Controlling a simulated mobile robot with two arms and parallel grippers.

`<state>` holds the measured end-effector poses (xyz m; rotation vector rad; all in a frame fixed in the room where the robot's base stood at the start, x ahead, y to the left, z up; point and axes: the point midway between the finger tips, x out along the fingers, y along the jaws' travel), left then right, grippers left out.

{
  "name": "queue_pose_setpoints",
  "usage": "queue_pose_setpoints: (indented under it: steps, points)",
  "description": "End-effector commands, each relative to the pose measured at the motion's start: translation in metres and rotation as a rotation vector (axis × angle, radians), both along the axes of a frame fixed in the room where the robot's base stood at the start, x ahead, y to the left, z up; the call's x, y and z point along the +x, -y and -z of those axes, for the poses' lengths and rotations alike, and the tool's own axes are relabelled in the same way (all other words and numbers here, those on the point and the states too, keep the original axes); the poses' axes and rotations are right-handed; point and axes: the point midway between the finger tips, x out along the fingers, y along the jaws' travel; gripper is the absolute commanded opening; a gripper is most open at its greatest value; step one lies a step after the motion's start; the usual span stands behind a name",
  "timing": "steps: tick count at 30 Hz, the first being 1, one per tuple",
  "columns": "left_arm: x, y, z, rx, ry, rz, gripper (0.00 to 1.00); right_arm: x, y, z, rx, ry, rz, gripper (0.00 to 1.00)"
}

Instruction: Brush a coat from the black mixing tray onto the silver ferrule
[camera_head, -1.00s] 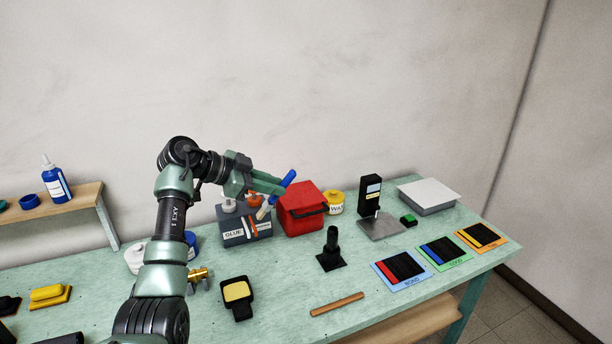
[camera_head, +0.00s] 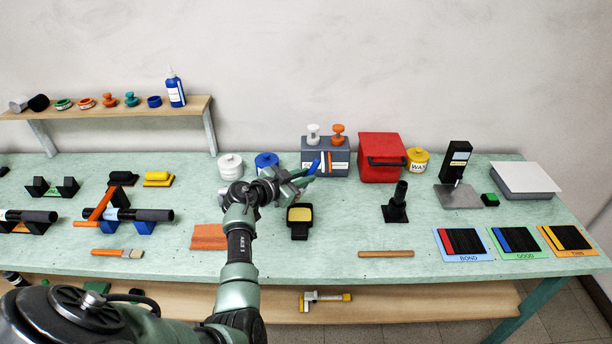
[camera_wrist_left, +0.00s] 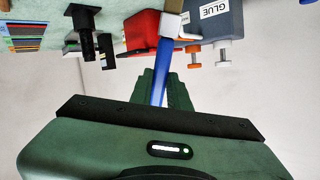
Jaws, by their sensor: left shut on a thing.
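My left gripper (camera_head: 303,176) is shut on a blue-handled brush (camera_head: 313,167) and holds it above the middle of the table. In the left wrist view the brush's blue handle (camera_wrist_left: 164,72) leads from the gripper (camera_wrist_left: 163,100) to a pale, brownish head end at the top edge. The black mixing tray (camera_head: 300,235) with a yellow patch lies on the table just in front of the gripper, apart from it. A silver cylinder (camera_head: 18,104), possibly the ferrule, sits at the left end of the raised shelf. My right gripper is not in view.
Dark tubes (camera_head: 150,215) rest on stands at the left. A glue box (camera_head: 342,170), red box (camera_head: 380,150) and yellow wax jar (camera_head: 418,160) stand behind. A black upright post (camera_head: 398,205) is right of the tray. The front middle table is mostly clear.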

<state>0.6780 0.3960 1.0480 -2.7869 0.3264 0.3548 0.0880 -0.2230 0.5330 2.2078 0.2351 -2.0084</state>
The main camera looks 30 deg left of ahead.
Motion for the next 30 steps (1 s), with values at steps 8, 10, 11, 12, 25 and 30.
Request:
queue_pose_setpoints:
  steps: [8, 10, 11, 12, 25, 30]
  points:
    - [0.000, 0.000, 0.025, -0.002, 0.001, 0.001, 0.00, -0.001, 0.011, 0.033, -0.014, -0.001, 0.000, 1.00]
    - [0.000, 0.000, 0.030, -0.001, 0.002, 0.000, 0.00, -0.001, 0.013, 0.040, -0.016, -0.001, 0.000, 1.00]
    - [0.000, 0.000, 0.032, -0.001, 0.002, 0.000, 0.00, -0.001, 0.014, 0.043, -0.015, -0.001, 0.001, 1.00]
    - [0.000, 0.000, 0.035, -0.001, 0.001, 0.000, 0.00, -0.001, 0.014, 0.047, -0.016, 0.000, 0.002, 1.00]
    - [0.000, 0.001, 0.069, 0.000, -0.002, 0.002, 0.00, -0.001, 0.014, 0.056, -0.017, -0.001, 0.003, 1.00]
    - [0.000, 0.000, 0.073, -0.001, 0.000, 0.001, 0.00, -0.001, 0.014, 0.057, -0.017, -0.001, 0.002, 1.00]
